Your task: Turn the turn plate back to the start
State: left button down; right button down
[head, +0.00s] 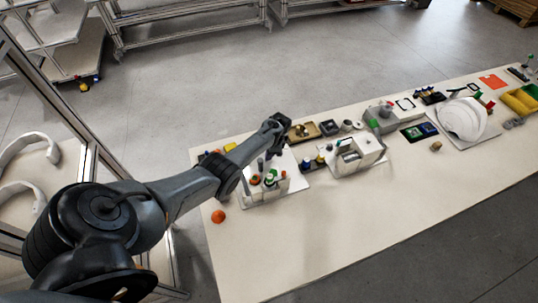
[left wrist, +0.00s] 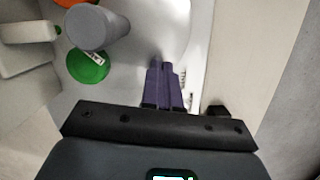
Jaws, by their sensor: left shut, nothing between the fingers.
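In the left wrist view the two purple fingers of my left gripper (left wrist: 165,68) are together, with nothing between them. Their tips are over or beside a pale surface with a rounded edge (left wrist: 150,30), which may be the turn plate; I cannot tell its turned angle or whether the fingers touch it. A grey cylinder (left wrist: 97,28) and a green disc (left wrist: 88,66) are left of the fingers. In the head view my left gripper (head: 277,124) is at the far side of the left white station (head: 277,190), partly hidden by my arm. My right gripper is not in view.
A second white station (head: 355,155) is to the right, and a white helmet shell (head: 462,118) is farther right. An orange ball (head: 218,216) lies near the table's left end. Small trays and parts line the back. The table's front (head: 340,225) is clear.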

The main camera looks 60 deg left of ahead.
pick_arm(q)
jog(key=shift+s+a+n, duration=0.1)
jog(key=shift+a+n, duration=0.05)
jog(key=shift+n, duration=0.25)
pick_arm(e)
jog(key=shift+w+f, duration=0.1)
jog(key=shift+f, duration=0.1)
pick_arm(q)
jog(key=shift+s+a+n+b, duration=0.1)
jog(key=shift+a+n+b, duration=0.1)
jog(key=shift+n+b, duration=0.15)
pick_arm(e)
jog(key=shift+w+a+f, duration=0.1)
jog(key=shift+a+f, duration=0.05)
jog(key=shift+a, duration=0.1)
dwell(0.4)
pick_arm(q)
jog(key=shift+s+a+n, duration=0.15)
jog(key=shift+n, duration=0.2)
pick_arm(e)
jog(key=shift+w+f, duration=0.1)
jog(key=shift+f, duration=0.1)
